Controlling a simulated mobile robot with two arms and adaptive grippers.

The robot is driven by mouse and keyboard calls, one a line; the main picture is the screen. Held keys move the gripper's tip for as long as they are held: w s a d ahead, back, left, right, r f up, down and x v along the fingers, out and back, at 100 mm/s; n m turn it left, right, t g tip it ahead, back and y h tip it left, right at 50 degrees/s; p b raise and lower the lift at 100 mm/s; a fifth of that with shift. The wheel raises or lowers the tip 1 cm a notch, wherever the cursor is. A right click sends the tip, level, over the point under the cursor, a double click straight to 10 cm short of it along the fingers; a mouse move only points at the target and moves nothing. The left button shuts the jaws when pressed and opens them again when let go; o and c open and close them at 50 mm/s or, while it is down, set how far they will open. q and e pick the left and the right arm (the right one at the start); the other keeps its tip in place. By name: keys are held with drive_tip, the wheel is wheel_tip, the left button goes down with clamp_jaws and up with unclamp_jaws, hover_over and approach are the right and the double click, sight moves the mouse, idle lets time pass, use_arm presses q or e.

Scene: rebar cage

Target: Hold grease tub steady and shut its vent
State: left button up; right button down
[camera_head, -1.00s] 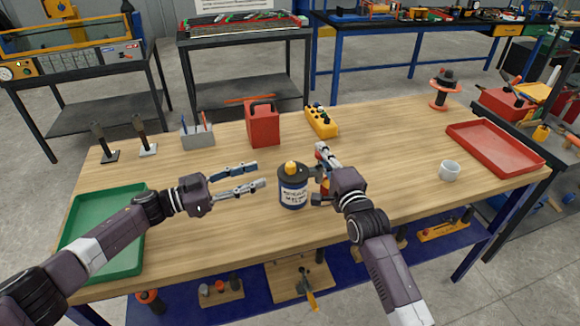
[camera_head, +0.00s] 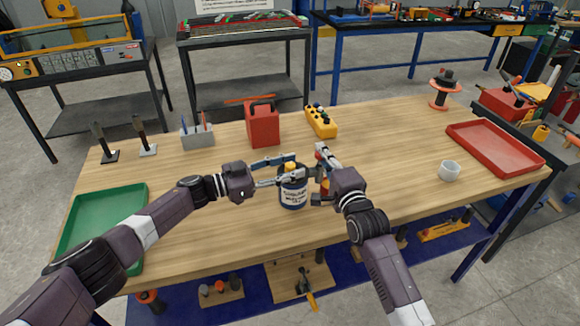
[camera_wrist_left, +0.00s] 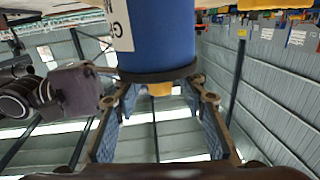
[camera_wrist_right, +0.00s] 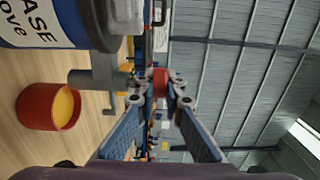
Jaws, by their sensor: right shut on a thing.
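The grease tub (camera_head: 293,194) is a dark blue can with a white label and a yellow cap (camera_head: 290,168), standing upright on the bench. A grey spout (camera_wrist_right: 95,78) with a lever sticks out of its side. My left gripper (camera_head: 287,167) is open, one finger behind the tub's top and one in front. In the left wrist view the fingers are spread on either side of the yellow cap (camera_wrist_left: 160,89); I cannot tell whether they touch the tub. My right gripper (camera_head: 318,172) is shut on a small red knob (camera_wrist_right: 160,80) beside the spout.
A red cup with yellow inside (camera_wrist_right: 45,107) stands close by the spout. A red canister (camera_head: 263,125) and a yellow button box (camera_head: 321,121) stand behind.

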use_arm(q)
clamp_jaws()
idle(0.3)
drive_tip(key=shift+n+t, duration=0.3)
drive_tip(key=shift+t, duration=0.1)
use_arm(e)
drive_tip(key=shift+a, duration=0.1)
use_arm(q)
drive_tip(key=shift+s+d+n+t+y, duration=0.1)
drive_tip(key=shift+n+t+y, duration=1.3)
drive_tip(key=shift+t, duration=0.5)
drive_tip(key=shift+n+t+y, duration=0.7)
drive_tip(key=shift+t+y, duration=0.2)
